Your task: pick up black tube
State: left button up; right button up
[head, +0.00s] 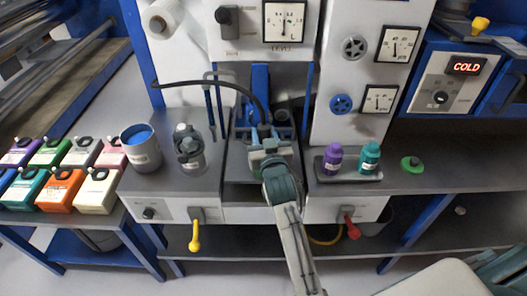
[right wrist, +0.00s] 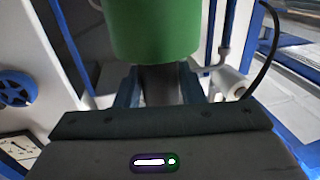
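My left gripper is not in view.
A green cylinder (right wrist: 152,28) fills the top of the right wrist view. Several coloured boxes (head: 62,190) crowd the left bench.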

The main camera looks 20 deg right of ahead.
jog(key=shift+w, duration=0.1)
jog(key=c, duration=0.4)
jog(key=shift+w+f, duration=0.2)
jog(key=shift+f, duration=0.1)
jog(key=shift+c, duration=0.4)
notch_tip(320, 180, up, 8)
jog(key=shift+r+b, duration=0.1)
jog(key=shift+b, duration=0.35)
notch_tip(320, 180, up, 3)
jog(key=shift+w+d+p, duration=0.1)
jog(key=shift+p, duration=0.35)
pick_arm(q)
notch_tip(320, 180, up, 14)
jog(key=p, duration=1.3)
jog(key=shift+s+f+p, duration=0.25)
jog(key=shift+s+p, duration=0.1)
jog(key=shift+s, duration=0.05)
pick_arm(e)
notch_tip(320, 180, up, 14)
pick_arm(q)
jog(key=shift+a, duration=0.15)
